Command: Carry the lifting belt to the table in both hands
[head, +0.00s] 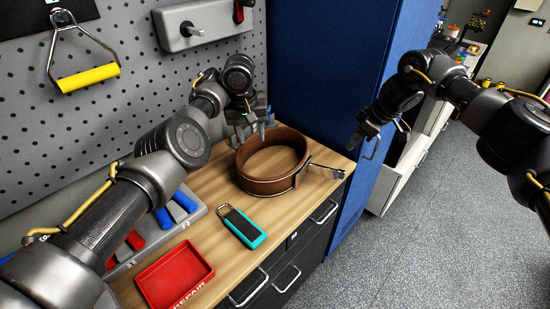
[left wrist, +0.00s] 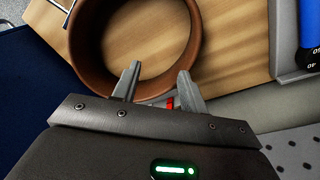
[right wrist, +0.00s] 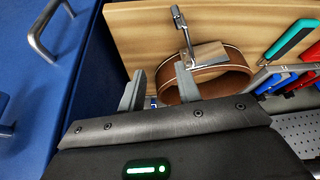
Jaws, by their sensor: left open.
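The brown lifting belt (head: 262,186) stands on its edge as a closed ring on the wooden table top (head: 205,235), with its metal buckle (head: 328,170) sticking out to the right. My left gripper (head: 252,131) is open at the belt's back left side. In the left wrist view the belt (left wrist: 88,45) lies just beyond its spread fingers; I cannot tell whether they touch it. My right gripper (head: 359,136) is open and empty, apart from the belt, to the right by the blue cabinet. In the right wrist view its fingers (right wrist: 158,88) are spread, with the belt (right wrist: 230,73) beyond.
A teal-and-black tool (head: 241,226) and a red tray (head: 175,275) lie on the table in front of the belt. A grey rack with blue and red handles (head: 178,207) stands at the left. A pegboard (head: 130,100) rises behind; a tall blue cabinet (head: 320,70) adjoins the table.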

